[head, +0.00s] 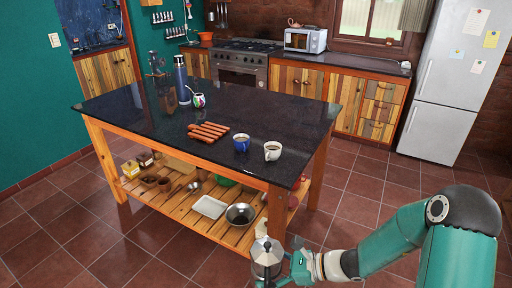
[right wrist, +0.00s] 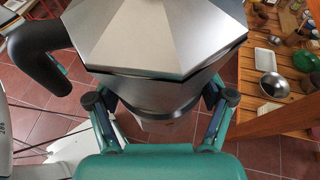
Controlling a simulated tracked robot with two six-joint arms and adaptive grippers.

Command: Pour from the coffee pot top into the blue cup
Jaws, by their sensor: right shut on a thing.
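The coffee pot top (head: 266,256) is a silver faceted moka pot part with a lid. In the right wrist view the coffee pot top (right wrist: 160,35) fills the upper middle, its black handle to the left. My right gripper (head: 292,268) is shut on it, with a finger on each side of its narrow lower part (right wrist: 160,105). It is in front of the island's near end, below the top's level in the head view. The blue cup (head: 241,143) stands upright on the dark island top, next to a white cup (head: 272,151) with dark contents. My left gripper is not in view.
The island top (head: 255,108) also bears several orange-brown sticks (head: 208,131), a blue flask (head: 181,80) and a patterned round cup (head: 199,101). Its lower shelf holds a white tray (head: 209,207) and a metal bowl (head: 241,214). The tiled floor around it is clear.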

